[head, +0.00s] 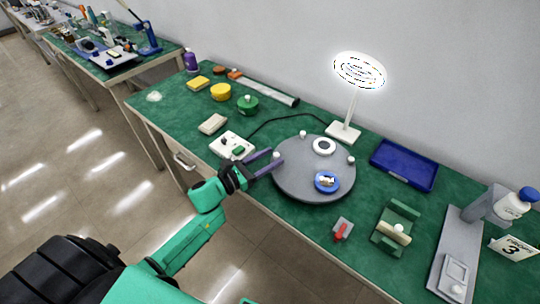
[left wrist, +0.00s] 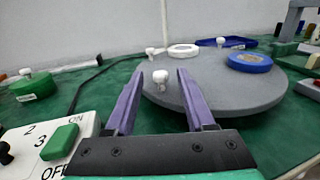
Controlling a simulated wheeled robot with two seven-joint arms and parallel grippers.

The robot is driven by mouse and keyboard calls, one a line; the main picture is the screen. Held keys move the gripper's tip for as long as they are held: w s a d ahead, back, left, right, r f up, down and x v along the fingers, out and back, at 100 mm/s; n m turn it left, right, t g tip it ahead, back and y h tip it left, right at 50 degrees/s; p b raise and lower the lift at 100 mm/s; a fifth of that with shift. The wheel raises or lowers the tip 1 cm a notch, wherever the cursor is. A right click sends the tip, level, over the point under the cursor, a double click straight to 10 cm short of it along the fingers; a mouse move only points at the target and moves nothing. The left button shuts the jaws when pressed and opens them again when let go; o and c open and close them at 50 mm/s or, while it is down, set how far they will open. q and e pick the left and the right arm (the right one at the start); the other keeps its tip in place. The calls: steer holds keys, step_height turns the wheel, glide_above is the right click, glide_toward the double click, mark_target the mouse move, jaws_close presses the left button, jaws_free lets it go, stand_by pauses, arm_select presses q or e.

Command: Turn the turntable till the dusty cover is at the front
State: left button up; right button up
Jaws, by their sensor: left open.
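The round grey turntable (head: 290,182) lies flat on the green bench, and it fills the middle of the left wrist view (left wrist: 205,92). It carries a blue round piece (head: 318,187) at its front right and a white ring-shaped piece (head: 324,146) at its back. I cannot tell which is the dusty cover. White knobs stand around its rim. My left gripper (head: 275,159) is open at the left rim. In the left wrist view a white knob (left wrist: 160,76) shows between its two purple fingertips, with gaps either side. My right gripper is out of view.
A white switch box (head: 231,146) sits left of my gripper. A lamp (head: 343,132) stands behind the turntable and a blue tray (head: 404,164) lies back right. A red-handled piece (head: 342,230) and a green holder (head: 395,228) are at the front right.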

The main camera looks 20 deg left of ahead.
arm_select(q)
steer(key=shift+w+d, duration=0.1)
steer(key=shift+d, duration=0.05)
jaws_close()
stand_by(1.4)
